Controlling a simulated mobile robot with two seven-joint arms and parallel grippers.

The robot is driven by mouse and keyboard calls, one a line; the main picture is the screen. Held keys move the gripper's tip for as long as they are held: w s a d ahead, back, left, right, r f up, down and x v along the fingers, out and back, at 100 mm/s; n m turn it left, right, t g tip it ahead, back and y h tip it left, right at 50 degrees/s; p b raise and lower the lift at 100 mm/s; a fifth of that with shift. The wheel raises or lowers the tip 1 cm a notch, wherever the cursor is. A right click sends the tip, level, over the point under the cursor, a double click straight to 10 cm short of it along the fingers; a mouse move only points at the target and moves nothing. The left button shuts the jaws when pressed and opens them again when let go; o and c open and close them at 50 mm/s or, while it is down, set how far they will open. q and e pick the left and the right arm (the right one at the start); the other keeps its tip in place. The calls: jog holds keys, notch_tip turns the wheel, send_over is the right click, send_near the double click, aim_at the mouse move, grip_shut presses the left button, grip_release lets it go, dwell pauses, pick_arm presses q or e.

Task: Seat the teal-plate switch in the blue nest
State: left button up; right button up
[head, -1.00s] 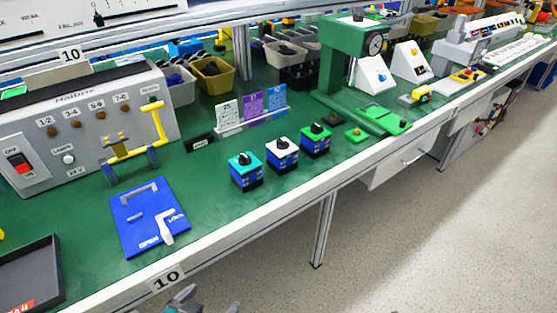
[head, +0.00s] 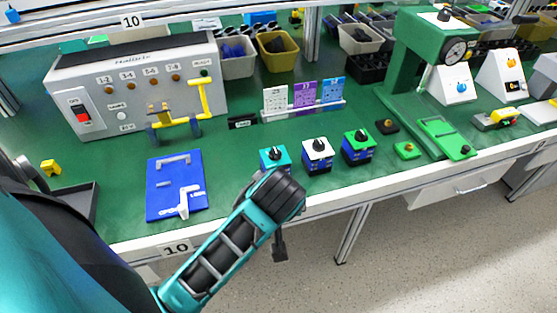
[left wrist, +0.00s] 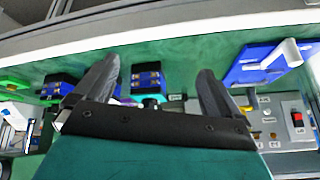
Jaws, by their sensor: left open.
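The teal-plate switch (head: 273,155) stands upright on the green bench, a blue body with a teal top and black knob. My left arm hides its lower part in the head view. The flat blue nest (head: 163,203), with grey raised corner pieces and a white lever, lies on the bench to its left. In the left wrist view my left gripper (left wrist: 160,68) is open and empty. The teal-plate switch (left wrist: 148,80) appears between its fingers there, beyond them; contact cannot be told. The blue nest (left wrist: 250,72) shows at right. My right gripper is not in view.
A white-plate switch (head: 318,153) and a green-plate switch (head: 359,148) stand right of the teal one. A grey test box (head: 140,85) with a yellow handle and a card rack (head: 303,110) stand behind. A dark tray (head: 85,200) lies left of the nest.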

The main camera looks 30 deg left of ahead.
aim_at(275, 163)
pick_arm(q)
jog(key=w+r+n+t+y, duration=0.1)
jog(key=w+r+n+y, duration=0.3)
jog(key=w, duration=0.3)
jog(key=shift+n+h, duration=0.3)
jog(key=shift+h, duration=0.2)
jog(key=x, duration=1.3)
jog(key=shift+s+a+r, duration=0.1)
jog(key=shift+a, duration=0.05)
jog(key=c, duration=1.2)
jog(key=shift+r, duration=0.1)
